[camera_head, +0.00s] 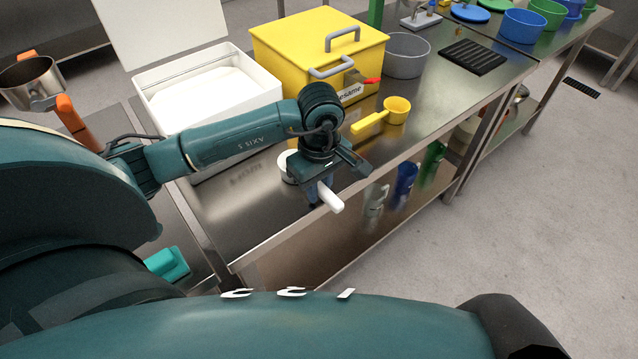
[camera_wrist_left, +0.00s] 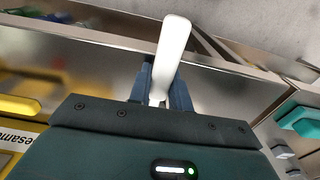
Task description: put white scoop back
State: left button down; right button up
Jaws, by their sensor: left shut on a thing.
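The white scoop (camera_head: 332,199) is held in my left gripper (camera_head: 316,188), which is shut on its handle. The handle sticks out past the fingers toward the table's front edge, and a piece of the round white bowl shows behind the gripper, at its left. The left wrist view also shows the white scoop (camera_wrist_left: 173,48), its handle standing out between the fingers of the left gripper (camera_wrist_left: 160,92). Most of the bowl is hidden. An open white bin (camera_head: 160,104) filled with white powder stands behind, to the left. My right gripper is not in view.
A yellow bin (camera_head: 290,55) labelled sesame stands right of the white one, with a yellow scoop (camera_head: 397,108) lying before it. A grey bucket (camera_head: 405,60) and black mat (camera_head: 470,57) are farther right. Bare steel table (camera_head: 245,215) lies left of the gripper.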

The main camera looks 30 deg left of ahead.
aim_at(320, 185)
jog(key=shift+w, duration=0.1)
pick_arm(q)
jog(key=shift+f+b, duration=0.2)
jog(key=shift+b, duration=0.1)
jog(key=c, duration=1.3)
grip_release()
jog(key=shift+r, duration=0.1)
jog(key=shift+r+p, duration=0.2)
jog(key=shift+p, duration=0.15)
jog(key=shift+r, duration=0.25)
notch_tip(320, 185, up, 11)
jog(key=shift+r+b, duration=0.2)
jog(key=shift+b, duration=0.5)
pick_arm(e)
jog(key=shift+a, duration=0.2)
pick_arm(q)
jog(key=shift+d, duration=0.1)
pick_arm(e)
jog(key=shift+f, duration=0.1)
